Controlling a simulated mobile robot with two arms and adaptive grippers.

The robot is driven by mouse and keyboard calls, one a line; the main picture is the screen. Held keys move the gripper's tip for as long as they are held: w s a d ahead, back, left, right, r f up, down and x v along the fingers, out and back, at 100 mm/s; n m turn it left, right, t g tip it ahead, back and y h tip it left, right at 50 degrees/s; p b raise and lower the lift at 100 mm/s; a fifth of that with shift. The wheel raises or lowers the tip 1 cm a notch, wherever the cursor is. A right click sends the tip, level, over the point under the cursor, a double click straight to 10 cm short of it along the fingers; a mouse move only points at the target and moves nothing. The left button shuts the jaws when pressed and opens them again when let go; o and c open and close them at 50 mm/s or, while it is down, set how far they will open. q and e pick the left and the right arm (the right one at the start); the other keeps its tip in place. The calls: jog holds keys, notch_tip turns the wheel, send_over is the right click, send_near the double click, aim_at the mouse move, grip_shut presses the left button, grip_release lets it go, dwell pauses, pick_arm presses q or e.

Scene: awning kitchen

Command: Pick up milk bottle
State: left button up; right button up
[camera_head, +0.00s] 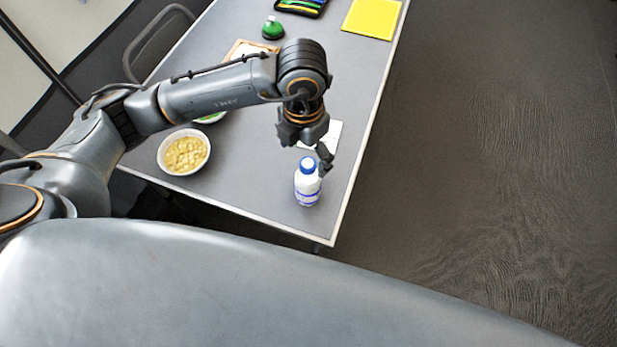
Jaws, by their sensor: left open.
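The milk bottle (308,187) is white with a blue cap and a blue band low on its label. It stands upright near the front right corner of the grey table (245,205). My left arm reaches over the table from the left. My left gripper (325,160) is open and points down just behind and to the right of the bottle's cap. I cannot tell whether a finger touches the bottle. My right gripper is not in view.
A white bowl of yellowish pieces (184,152) stands left of the bottle. A green-topped object (272,28), a yellow board (371,18) and a dark tray (300,5) lie farther back. A chair (160,40) stands at the left. Bare floor is at the right.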

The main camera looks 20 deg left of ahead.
aim_at(306, 163)
pick_arm(q)
notch_tip(306, 163, down, 3)
jog(key=shift+w+f, duration=0.1)
jog(key=shift+w, duration=0.05)
jog(key=shift+w+f, duration=0.1)
jog(key=shift+f, duration=0.25)
jog(key=shift+d+f+p, duration=0.1)
jog(key=shift+f+p, duration=0.4)
jog(key=f, duration=0.2)
jog(key=f+p, duration=0.1)
jog(key=shift+d+f, duration=0.25)
jog(key=shift+f, duration=0.45)
jog(key=shift+c, duration=0.4)
jog(key=c, duration=1.4)
jog(key=shift+c, duration=1.4)
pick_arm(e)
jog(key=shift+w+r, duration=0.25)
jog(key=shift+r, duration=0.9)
